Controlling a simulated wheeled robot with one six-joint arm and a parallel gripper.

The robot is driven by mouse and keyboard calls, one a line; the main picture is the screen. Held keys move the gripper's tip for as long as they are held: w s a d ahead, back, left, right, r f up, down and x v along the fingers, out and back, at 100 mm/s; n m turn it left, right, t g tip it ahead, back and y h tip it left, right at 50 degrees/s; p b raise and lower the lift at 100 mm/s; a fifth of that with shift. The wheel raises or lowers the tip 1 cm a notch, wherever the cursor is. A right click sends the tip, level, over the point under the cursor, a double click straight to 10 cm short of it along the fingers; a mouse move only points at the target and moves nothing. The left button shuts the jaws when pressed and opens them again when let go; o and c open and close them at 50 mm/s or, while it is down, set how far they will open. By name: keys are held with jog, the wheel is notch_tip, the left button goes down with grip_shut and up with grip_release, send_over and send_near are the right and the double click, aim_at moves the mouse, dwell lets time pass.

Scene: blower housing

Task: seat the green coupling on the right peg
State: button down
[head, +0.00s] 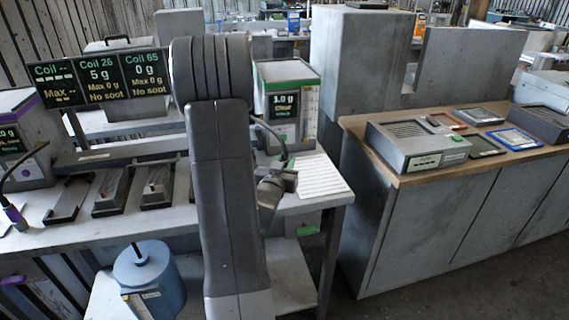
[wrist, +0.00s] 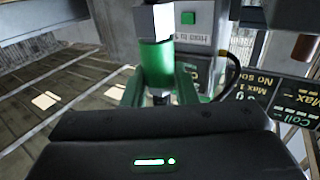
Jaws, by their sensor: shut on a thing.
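My gripper (wrist: 158,88) is shut on the green coupling (wrist: 156,60), which sits between its two fingers in the wrist view. A pale metal piece (wrist: 152,20) shows directly beyond the coupling; whether they touch I cannot tell. In the head view my gripper (head: 283,178) is small and partly hidden behind my arm, at the front of the grey box with the green top (head: 287,72). I cannot make out the right peg in either view.
A white lined sheet (head: 320,176) lies right of my gripper on the grey bench. Dark trays (head: 112,190) stand to the left, below the coil display (head: 100,78). A blue canister (head: 147,275) stands below. A wood-topped cabinet (head: 420,172) is at right.

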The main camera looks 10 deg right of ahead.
jog(key=shift+f+b, duration=0.85)
jog(key=shift+b, duration=0.1)
jog(key=c, duration=1.1)
grip_release()
jog(key=b+v, duration=0.2)
jog(key=v, duration=1.1)
jog(key=shift+s+a, duration=0.2)
jog(key=shift+s, duration=0.15)
